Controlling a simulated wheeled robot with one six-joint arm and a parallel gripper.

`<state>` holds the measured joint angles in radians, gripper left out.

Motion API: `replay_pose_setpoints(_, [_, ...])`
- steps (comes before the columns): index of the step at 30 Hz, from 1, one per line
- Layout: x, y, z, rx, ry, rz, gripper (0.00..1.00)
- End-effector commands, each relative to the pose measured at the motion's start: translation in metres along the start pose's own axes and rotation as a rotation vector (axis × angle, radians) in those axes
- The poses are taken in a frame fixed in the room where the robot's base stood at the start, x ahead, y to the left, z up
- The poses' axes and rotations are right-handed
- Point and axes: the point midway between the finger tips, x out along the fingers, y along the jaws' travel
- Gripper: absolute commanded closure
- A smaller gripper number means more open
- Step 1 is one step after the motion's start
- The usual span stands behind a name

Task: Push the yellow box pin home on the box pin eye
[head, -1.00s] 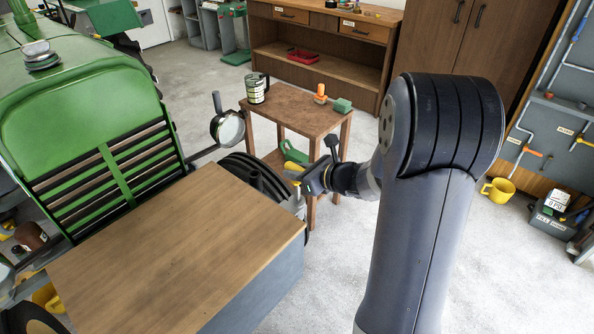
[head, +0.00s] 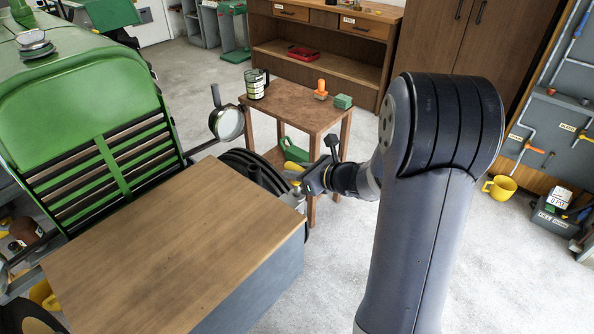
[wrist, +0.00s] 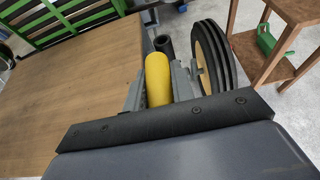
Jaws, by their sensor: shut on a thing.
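The yellow box pin (wrist: 158,78) is between the two fingers of my gripper (wrist: 160,90) in the wrist view. My gripper is shut on it. In the head view my gripper (head: 298,184) is at the right rear corner of the wooden-topped box (head: 170,235), with a bit of the yellow pin (head: 293,167) showing. A dark round tube end (wrist: 163,44) is just beyond the pin in the wrist view; I cannot tell whether it is the box pin eye. The pin's lower end is hidden, so I cannot tell how deep it sits.
A tractor wheel with a yellow hub (wrist: 212,58) stands close right of my gripper. A small wooden table (head: 300,105) holds a mug, an orange-topped item and a green block. The green tractor (head: 85,100) is at left. Grey floor is open at right.

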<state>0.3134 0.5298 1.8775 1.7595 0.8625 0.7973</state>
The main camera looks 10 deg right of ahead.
Motion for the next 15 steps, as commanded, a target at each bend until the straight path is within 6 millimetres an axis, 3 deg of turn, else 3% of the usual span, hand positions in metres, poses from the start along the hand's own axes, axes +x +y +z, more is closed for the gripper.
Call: replay_pose_setpoints(15, [0.006, 0.000, -0.013, 0.000, -0.001, 0.000, 1.00])
